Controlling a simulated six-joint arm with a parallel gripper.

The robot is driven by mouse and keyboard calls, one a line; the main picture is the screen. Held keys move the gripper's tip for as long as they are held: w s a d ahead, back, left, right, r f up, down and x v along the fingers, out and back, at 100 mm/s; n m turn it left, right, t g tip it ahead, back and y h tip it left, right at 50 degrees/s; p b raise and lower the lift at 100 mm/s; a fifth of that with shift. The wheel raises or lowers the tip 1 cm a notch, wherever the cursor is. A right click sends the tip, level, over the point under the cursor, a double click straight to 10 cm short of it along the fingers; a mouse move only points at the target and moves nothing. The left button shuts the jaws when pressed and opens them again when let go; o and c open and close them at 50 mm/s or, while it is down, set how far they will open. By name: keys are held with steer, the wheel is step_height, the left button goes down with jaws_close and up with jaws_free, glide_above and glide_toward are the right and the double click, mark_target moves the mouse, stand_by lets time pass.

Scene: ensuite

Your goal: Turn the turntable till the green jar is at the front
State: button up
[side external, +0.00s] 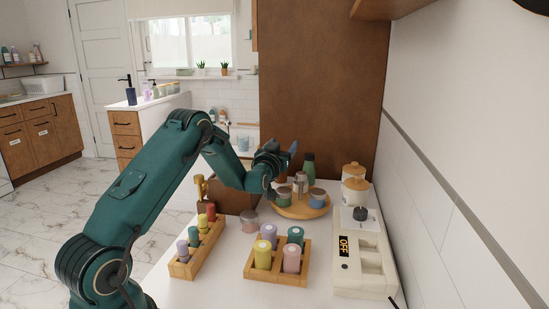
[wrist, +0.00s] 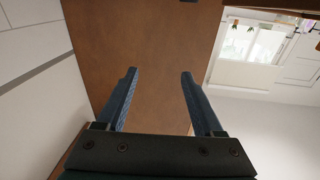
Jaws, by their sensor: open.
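The round wooden turntable (side external: 300,213) stands on the white counter in the side view. Several small jars stand on it. A grey-green jar (side external: 282,200) is on its left near part, a blue jar (side external: 318,201) with a brownish lid is on the right, and a pale grey container (side external: 300,183) is farther back. I cannot tell for sure which is the green jar. My gripper (side external: 284,148) is above the turntable's back left part, apart from the jars. In the wrist view its fingers (wrist: 158,74) are spread and empty, facing a brown panel. The gripper and wrist partly hide the turntable's left back.
A dark green bottle (side external: 308,168) stands behind the turntable. A wooden rack of colored jars (side external: 277,259) and a narrow rack (side external: 196,246) are nearer. A cream device marked OFF (side external: 362,262) lines the right wall. A lone jar (side external: 249,221) stands left of the turntable.

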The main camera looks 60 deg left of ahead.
steer(key=h, duration=0.1)
glide_above(300, 175)
steer(key=s, duration=0.1)
steer(key=f, duration=0.2)
steer(key=shift+t, duration=0.3)
steer(key=f, duration=0.4)
steer(key=d+f, duration=0.1)
steer(key=shift+s+f, duration=0.1)
steer(key=shift+f, duration=0.3)
steer(key=shift+w+a+f, duration=0.3)
steer(key=shift+w+a, duration=0.15)
steer(key=shift+x, duration=0.9)
jaws_close()
